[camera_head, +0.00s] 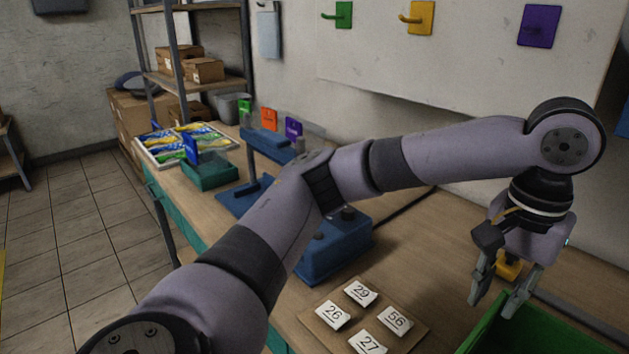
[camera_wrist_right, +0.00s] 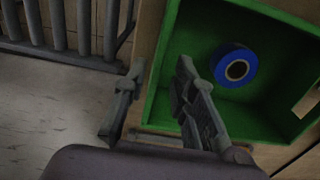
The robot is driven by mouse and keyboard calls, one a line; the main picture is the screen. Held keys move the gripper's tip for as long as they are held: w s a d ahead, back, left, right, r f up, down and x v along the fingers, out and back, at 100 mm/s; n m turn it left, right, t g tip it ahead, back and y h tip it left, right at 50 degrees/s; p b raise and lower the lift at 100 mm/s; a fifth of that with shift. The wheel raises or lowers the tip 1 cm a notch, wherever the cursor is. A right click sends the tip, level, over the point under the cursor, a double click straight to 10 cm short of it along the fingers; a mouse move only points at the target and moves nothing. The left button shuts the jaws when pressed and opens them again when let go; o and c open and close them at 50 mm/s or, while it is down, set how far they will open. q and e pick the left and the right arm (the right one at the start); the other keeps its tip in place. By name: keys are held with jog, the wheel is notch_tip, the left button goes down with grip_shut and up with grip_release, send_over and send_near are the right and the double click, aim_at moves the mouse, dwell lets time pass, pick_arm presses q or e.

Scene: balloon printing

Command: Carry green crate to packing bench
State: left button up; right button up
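The green crate (camera_head: 545,330) is at the bottom right of the head view, cut off by the frame edge, on the wooden bench. It also shows in the right wrist view, where its green wall (camera_wrist_right: 166,62) is seen from above. My left gripper (camera_head: 495,304) points down with its fingers apart, beside and above the crate's far left corner; I cannot tell if it touches. My right gripper (camera_wrist_right: 160,66) is open, one finger outside the crate's wall and one over its inside. I see no closed grip on the wall.
A blue tape roll (camera_wrist_right: 233,65) lies in the crate. A board with number cards (camera_head: 325,325) and a blue machine (camera_head: 338,252) stand left of the crate. A yellow object (camera_head: 509,266) is behind my left gripper. Shelves (camera_head: 190,80) stand at the back; tiled floor is open at left.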

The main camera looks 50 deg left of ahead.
jog(key=shift+r, duration=1.5)
